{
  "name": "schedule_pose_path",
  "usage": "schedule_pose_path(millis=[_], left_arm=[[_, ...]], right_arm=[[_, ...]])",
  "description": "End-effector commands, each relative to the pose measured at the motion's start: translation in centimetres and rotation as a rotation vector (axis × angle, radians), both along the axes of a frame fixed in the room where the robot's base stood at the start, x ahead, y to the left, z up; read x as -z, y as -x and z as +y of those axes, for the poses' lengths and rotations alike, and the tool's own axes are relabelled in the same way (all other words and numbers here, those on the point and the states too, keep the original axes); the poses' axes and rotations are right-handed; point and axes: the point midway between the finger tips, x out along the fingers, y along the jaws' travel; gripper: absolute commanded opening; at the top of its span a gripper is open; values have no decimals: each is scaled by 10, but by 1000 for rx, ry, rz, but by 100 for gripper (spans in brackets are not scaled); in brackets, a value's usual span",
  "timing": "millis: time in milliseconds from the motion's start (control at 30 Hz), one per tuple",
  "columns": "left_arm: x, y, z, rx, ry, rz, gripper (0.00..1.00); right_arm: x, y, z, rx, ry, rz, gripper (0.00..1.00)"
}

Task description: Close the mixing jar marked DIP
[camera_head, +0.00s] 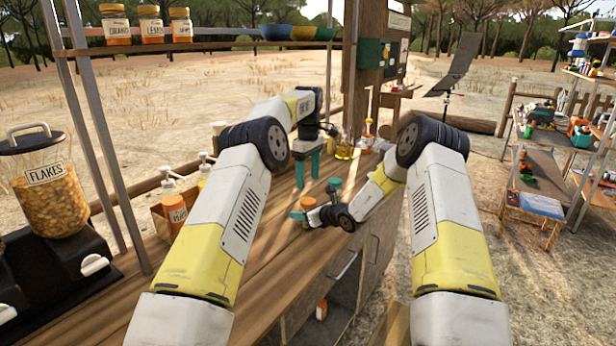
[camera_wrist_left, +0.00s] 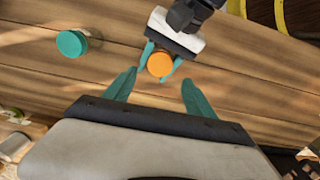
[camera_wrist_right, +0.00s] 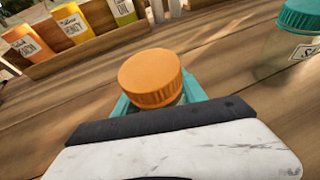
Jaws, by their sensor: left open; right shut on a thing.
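A small jar with an orange lid (camera_head: 308,202) stands on the wooden counter, and its lid shows large in the right wrist view (camera_wrist_right: 151,76). Its label is hidden, so I cannot read DIP on it. The lid sits on top of the jar; I cannot tell whether it is tight. My right gripper (camera_head: 298,213) is shut around the jar below the lid. My left gripper (camera_head: 308,170) is open and empty, pointing down above the counter; in the left wrist view its fingers (camera_wrist_left: 155,90) are apart, with the orange lid a little beyond their tips.
A jar with a teal lid (camera_wrist_right: 303,20) and a label starting with S stands close by. A wooden rack of labelled bottles (camera_wrist_right: 95,38) is farther back. A large FLAKES jar (camera_head: 48,190) stands at the left.

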Motion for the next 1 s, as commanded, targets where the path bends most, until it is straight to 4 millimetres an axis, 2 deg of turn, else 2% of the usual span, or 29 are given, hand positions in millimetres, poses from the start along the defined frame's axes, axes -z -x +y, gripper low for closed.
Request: schedule_pose_path(millis=[167, 400, 600, 967, 1000], left_arm=[[16, 0, 0, 2, 0, 4, 64], [54, 1, 1, 1, 0, 4, 64], [75, 0, 0, 2, 0, 2, 64], [80, 0, 0, 1, 0, 0, 64], [80, 0, 0, 1, 0, 0, 60]], right_arm=[[-1, 0, 0, 0, -1, -1, 0], [-1, 0, 0, 0, -1, -1, 0], [-1, 0, 0, 0, -1, -1, 0], [-1, 0, 0, 0, -1, -1, 0], [-1, 0, 0, 0, -1, -1, 0]])
